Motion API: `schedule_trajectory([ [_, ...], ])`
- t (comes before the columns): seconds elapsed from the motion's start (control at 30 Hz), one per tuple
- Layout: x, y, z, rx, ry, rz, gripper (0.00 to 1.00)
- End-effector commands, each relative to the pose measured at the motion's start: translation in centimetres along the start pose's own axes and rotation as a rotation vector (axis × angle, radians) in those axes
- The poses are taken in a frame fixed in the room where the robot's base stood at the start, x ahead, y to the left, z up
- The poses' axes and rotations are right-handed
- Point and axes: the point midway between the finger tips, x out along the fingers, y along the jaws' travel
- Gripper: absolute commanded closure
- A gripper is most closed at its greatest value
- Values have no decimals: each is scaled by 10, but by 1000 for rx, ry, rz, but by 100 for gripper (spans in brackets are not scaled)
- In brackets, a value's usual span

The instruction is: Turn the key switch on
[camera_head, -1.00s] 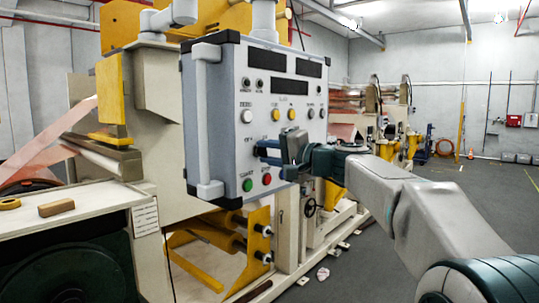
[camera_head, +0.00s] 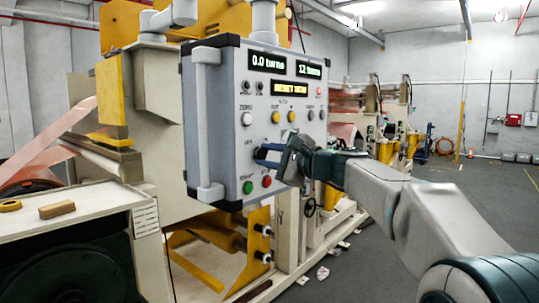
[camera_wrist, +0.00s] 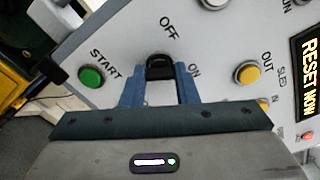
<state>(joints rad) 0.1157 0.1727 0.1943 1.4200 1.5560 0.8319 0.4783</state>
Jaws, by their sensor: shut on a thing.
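The grey control panel (camera_head: 224,120) faces my arm, with its displays lit. My gripper (camera_head: 262,153) is at the lower middle of the panel face. In the wrist view, its two blue fingers (camera_wrist: 159,74) are shut on the black key switch (camera_wrist: 159,66), one on each side. The "OFF" and "ON" labels are printed beside the switch in that view. The displays read "0.0 turns" and "12 turns", and the yellow one (camera_head: 290,87) reads "RESET NOW" in the wrist view.
A green START button (camera_head: 248,187) and a red button (camera_head: 267,181) sit just below my gripper. White and yellow buttons (camera_head: 275,117) sit above it. A grey handle bar (camera_head: 207,120) stands out along the panel's left edge.

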Motion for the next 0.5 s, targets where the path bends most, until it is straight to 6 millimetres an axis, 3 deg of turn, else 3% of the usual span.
schedule_trajectory([
  [0.5, 0, 2, -2, 37, 1, 3, 96],
])
